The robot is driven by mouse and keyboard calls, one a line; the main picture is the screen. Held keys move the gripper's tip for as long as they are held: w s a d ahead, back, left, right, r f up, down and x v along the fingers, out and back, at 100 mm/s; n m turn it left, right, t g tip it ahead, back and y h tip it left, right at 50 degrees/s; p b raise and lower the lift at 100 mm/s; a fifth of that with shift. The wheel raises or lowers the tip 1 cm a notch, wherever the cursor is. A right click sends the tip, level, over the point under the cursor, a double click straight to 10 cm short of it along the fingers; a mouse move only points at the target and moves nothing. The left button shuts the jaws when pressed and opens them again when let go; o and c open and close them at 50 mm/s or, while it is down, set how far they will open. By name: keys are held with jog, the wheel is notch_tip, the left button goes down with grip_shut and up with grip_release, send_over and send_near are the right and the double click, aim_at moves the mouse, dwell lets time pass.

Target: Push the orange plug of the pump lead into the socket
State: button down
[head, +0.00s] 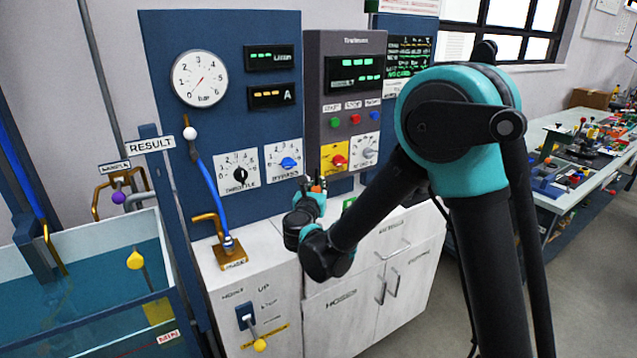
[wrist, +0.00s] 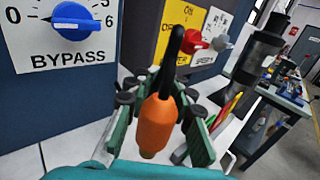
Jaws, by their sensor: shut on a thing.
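The orange plug (wrist: 157,125) fills the middle of the wrist view, with a thick black sleeve or lead (wrist: 172,65) rising from its far end. My gripper (wrist: 160,103) is shut on the plug, with a green finger on each side of it. In the head view my gripper (head: 312,196) is above the white cabinet top, in front of the blue panel, and a small bit of orange (head: 317,188) shows between its fingers. I cannot make out the socket in either view.
The blue panel with the BYPASS dial (wrist: 73,20) stands close behind my gripper. The yellow switch plate with a red knob (head: 338,160) is just beyond it. The white cabinet (head: 345,318) lies below. A blue tube (head: 207,178) stands to the left, beside the water tank (head: 90,285).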

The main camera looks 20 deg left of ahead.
jog(key=shift+f, duration=2.8)
jog(key=shift+f, duration=1.9)
jog(key=c, duration=1.2)
grip_release()
jog(key=s, duration=0.5)
jog(key=s+d, duration=0.1)
jog(key=s, duration=0.1)
jog(key=shift+s, duration=0.25)
jog(key=shift+a, duration=0.1)
